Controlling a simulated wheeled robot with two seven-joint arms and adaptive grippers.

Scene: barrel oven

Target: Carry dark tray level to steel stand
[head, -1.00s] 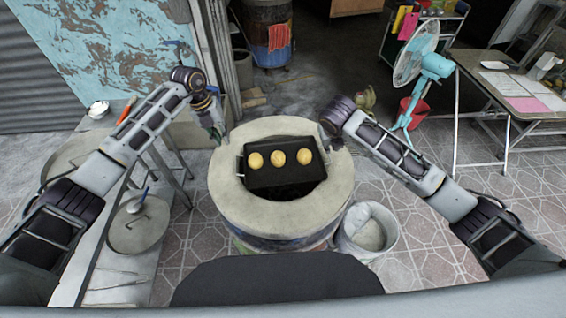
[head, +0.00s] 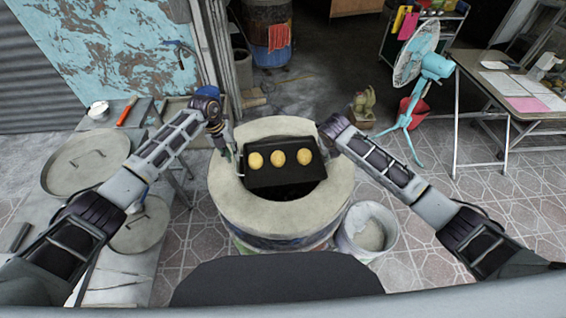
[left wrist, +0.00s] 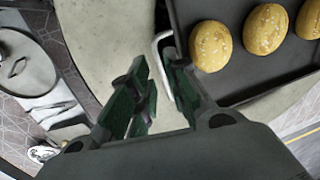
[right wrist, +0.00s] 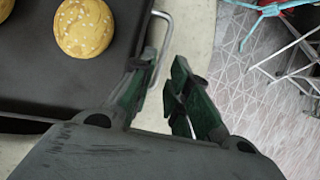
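The dark tray (head: 285,178) lies over the opening of the round barrel oven (head: 230,203), with three seeded buns (head: 277,158) on it. My left gripper (head: 230,152) is beside the tray's left handle. In the left wrist view its fingers (left wrist: 155,95) are apart, with the wire handle (left wrist: 160,42) at the gap between them. My right gripper is mostly hidden behind its arm in the head view. In the right wrist view its fingers (right wrist: 155,92) are apart around the tray's right wire handle (right wrist: 158,50). I cannot tell which surface is the steel stand.
A grey metal table (head: 120,271) with round lids (head: 85,163) stands at the left. A white bucket (head: 367,230) is by the oven's right front. A turquoise fan (head: 435,66) and a table with papers (head: 527,104) are at the right. Tiled floor is open at lower right.

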